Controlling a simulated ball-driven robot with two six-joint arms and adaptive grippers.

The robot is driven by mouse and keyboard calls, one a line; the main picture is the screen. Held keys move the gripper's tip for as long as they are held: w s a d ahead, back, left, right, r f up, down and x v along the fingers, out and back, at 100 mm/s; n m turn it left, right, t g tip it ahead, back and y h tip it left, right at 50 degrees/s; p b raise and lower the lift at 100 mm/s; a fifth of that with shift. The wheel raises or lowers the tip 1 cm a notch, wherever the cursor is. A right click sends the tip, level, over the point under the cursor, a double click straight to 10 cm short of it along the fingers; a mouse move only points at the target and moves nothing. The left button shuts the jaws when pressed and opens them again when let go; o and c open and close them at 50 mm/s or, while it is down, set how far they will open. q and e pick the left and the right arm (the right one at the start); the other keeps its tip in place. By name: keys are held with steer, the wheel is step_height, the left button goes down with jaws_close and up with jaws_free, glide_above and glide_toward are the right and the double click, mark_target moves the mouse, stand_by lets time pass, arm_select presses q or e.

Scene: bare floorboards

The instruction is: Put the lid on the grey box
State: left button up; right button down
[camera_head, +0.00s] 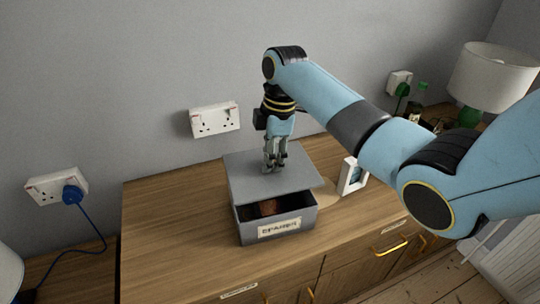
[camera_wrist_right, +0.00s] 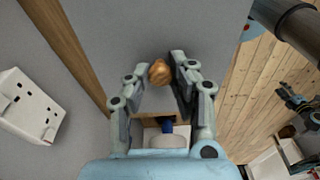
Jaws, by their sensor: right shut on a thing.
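The grey box (camera_head: 278,227) stands on the wooden cabinet top, with a white label on its front. Its front part is open, and a brown thing (camera_head: 268,207) shows inside. The flat grey lid (camera_head: 250,185) is over the box, set back from its front edge; whether it touches the rim I cannot tell. My right gripper (camera_head: 273,167) points down at the lid's middle. In the right wrist view its fingers (camera_wrist_right: 160,68) are shut on the lid's copper-brown knob (camera_wrist_right: 160,74). A dark gripper-like shape at that view's right edge is too small to read; it may be my left gripper.
A white photo frame (camera_head: 352,176) stands right of the box. A lamp (camera_head: 490,80) and a green bottle stand at the far right. Wall sockets (camera_head: 214,120) sit behind. The cabinet top (camera_head: 165,225) left of the box is clear.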

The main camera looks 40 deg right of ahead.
steer(key=shift+r+p, duration=0.1)
steer(key=shift+p, duration=0.25)
steer(key=shift+f, duration=0.25)
steer(key=shift+f+b, duration=1.3)
steer(key=shift+f, duration=1.45)
steer(key=shift+p, duration=0.6)
steer(key=shift+f, duration=0.4)
steer(key=c, duration=1.1)
jaws_free()
steer(key=shift+o, duration=0.4)
